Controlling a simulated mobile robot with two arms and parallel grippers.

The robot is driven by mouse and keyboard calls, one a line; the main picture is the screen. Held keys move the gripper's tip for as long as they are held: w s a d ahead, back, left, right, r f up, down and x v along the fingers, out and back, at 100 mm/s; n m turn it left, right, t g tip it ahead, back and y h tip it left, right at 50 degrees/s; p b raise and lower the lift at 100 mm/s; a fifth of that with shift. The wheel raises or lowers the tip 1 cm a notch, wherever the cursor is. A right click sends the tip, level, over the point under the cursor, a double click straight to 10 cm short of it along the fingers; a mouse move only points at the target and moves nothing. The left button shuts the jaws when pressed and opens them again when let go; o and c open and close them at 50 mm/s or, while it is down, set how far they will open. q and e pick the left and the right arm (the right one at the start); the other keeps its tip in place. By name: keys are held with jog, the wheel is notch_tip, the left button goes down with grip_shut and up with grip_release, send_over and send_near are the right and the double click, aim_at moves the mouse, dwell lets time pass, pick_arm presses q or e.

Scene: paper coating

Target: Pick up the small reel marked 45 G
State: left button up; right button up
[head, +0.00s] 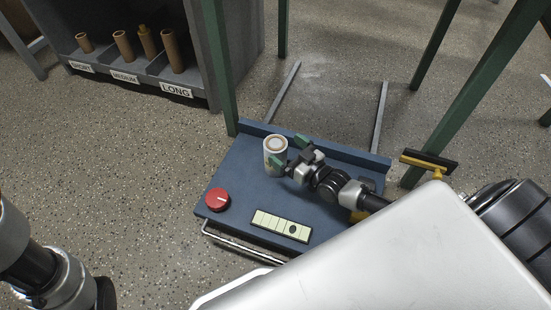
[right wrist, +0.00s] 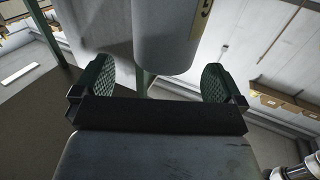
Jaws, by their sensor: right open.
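A small white reel (head: 275,158) with a tan core stands upright on the blue panel at its back left. My right gripper (head: 290,152) is open right beside the reel, its green-padded fingers pointing at it. In the right wrist view the reel (right wrist: 165,38) hangs into the picture from the top, ahead of and between the open fingers (right wrist: 158,80). A tan label with a partly cut-off dark mark shows on its side; the full marking cannot be read. No contact by the fingers is visible. My left arm shows at the lower left, without its gripper.
The blue panel (head: 240,176) carries a red knob (head: 217,199) and a pale strip gauge (head: 281,225). Green posts (head: 221,70) rise behind it. A grey rack (head: 205,101) with tan tubes, labelled SHORT, MEDIUM and LONG, stands at the upper left. A yellow-and-black handle (head: 429,163) is at right.

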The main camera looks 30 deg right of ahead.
aim_at(275, 142)
jog(key=b+x, duration=0.1)
jog(key=x, duration=0.1)
jog(key=b+x, duration=0.1)
jog(key=shift+w+a+f+b, duration=0.1)
jog(key=shift+w+a+b, duration=0.15)
jog(key=shift+a+b, duration=0.1)
jog(key=shift+w+a, duration=0.15)
jog(key=shift+w, duration=0.25)
jog(key=c, duration=1.3)
jog(key=shift+r, duration=0.25)
